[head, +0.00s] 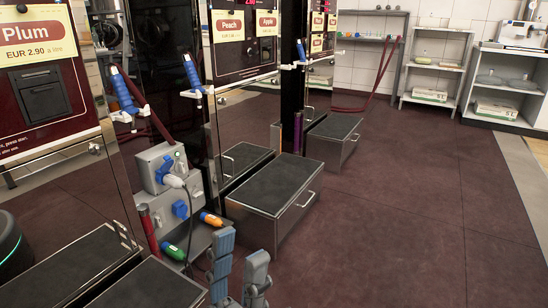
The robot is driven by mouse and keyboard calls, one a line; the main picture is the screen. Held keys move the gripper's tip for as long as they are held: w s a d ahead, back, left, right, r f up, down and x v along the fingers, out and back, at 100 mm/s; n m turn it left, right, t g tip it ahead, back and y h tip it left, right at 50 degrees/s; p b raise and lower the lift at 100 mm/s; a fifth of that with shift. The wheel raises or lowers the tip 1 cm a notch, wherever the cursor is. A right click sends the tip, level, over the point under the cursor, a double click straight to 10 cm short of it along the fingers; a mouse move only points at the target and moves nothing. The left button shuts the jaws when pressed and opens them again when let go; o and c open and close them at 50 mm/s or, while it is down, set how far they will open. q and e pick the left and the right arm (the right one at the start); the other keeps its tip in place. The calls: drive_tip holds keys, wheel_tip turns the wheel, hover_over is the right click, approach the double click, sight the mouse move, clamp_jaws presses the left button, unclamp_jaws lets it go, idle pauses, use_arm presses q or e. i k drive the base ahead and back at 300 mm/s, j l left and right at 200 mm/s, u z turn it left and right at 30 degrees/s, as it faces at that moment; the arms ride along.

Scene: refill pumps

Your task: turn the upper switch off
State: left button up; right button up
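Two grey boxes stand one above the other between the dispensers. The upper box (150,163) has a blue socket with a grey-white plug (173,181) in it. A small dark and pale detail beside this plug may be its switch (179,156); its setting is too small to tell. The lower box (160,207) carries a blue plug or socket (180,209) and a small fitting at its right edge. My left gripper (241,247) is at the bottom centre, in front of and below the boxes. Its two fingers are apart with nothing visible between them. My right gripper is not in view.
An orange-ended object (211,219) and a green one (174,252) lie by the boxes' base. A dark-topped step box (272,183) stands right of them. Dispensers with blue nozzles (192,72) rise behind. The dark floor (400,215) to the right is clear.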

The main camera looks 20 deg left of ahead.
sight(179, 167)
drive_tip(key=i+l, duration=0.1)
drive_tip(key=i, duration=0.35)
drive_tip(key=i+u, duration=0.1)
drive_tip(key=i, duration=0.35)
drive_tip(key=i+l+u, duration=0.1)
drive_tip(key=i, duration=0.35)
drive_tip(key=i+l, duration=0.2)
drive_tip(key=i, duration=0.25)
drive_tip(key=i+j+u, duration=0.1)
drive_tip(key=i+u, duration=0.15)
drive_tip(key=u, duration=0.15)
drive_tip(key=i+u, duration=0.3)
drive_tip(key=u, duration=0.15)
drive_tip(key=i+u, duration=0.25)
drive_tip(key=u, duration=0.15)
drive_tip(key=i+l+u, duration=0.15)
drive_tip(key=i+u, duration=0.15)
drive_tip(key=u, duration=0.15)
drive_tip(key=i+l+u, duration=0.2)
drive_tip(key=u, duration=0.2)
